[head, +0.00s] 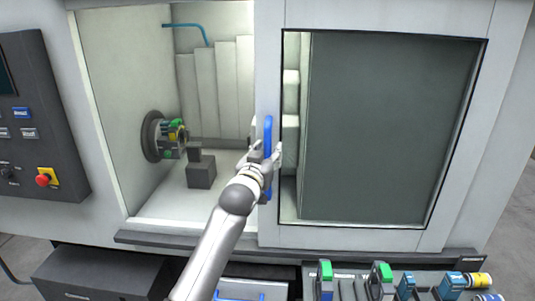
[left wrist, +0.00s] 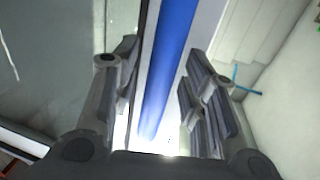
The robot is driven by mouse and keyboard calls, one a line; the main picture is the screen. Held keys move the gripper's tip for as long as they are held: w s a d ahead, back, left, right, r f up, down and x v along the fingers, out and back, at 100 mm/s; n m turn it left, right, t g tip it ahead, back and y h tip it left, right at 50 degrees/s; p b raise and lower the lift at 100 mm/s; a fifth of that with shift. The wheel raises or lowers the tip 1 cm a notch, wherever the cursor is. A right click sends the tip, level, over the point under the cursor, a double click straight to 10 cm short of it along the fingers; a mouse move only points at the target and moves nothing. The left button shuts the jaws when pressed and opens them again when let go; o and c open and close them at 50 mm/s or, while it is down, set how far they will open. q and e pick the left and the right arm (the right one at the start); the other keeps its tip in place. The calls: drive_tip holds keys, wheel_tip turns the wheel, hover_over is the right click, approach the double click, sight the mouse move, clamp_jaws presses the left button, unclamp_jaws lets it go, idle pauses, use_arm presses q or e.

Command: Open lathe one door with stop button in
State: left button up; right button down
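The lathe door (head: 269,60) is a light sliding panel with a dark window. It stands to the right, and the chamber at left is exposed. Its upright blue handle (head: 268,128) is on the door's left edge and also shows in the left wrist view (left wrist: 170,60). My left gripper (head: 265,150) is at the handle. In the left wrist view its fingers (left wrist: 160,75) stand apart on either side of the blue bar, with gaps visible. The red stop button (head: 42,180) sits on a yellow plate on the control panel; whether it is pressed in cannot be told. My right gripper is out of view.
Inside the chamber are a chuck (head: 165,136) with coloured parts and a dark block (head: 201,172). The control panel (head: 40,120) stands at left. Below the door is a ledge (head: 150,239). Several coloured workpieces and holders stand at the lower right, near a green-topped piece (head: 325,275).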

use_arm(q)
drive_tip(key=v, duration=1.2)
idle(0.4)
